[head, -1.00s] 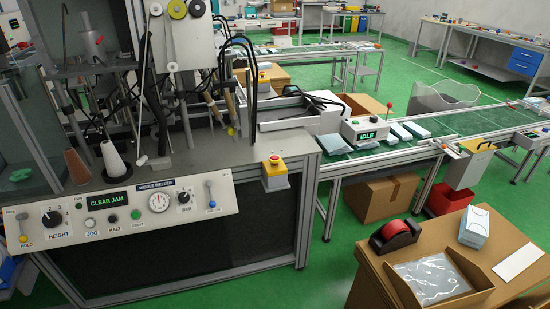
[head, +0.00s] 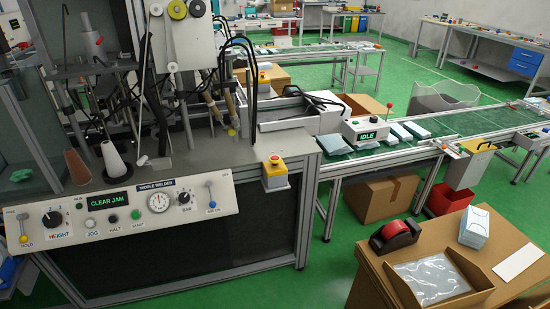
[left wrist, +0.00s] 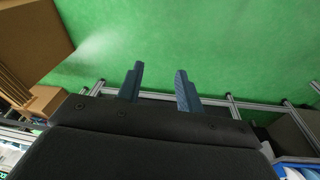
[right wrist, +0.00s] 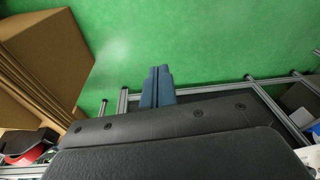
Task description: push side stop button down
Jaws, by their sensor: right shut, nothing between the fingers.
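Neither gripper shows in the head view. My left gripper (left wrist: 160,84) shows in the left wrist view with its two blue fingers apart and nothing between them, over green floor. My right gripper (right wrist: 157,78) shows in the right wrist view with its blue fingers together and nothing between them. The button is not seen in either wrist view.
The machine's control panel (head: 135,212) reads CLEAR JAM. A conveyor (head: 400,150) with an IDLE box (head: 367,130) runs at right. A cardboard-sided bench (head: 430,250) with a tape dispenser (head: 395,235) stands front right. Green floor (head: 325,270) lies between machine and bench.

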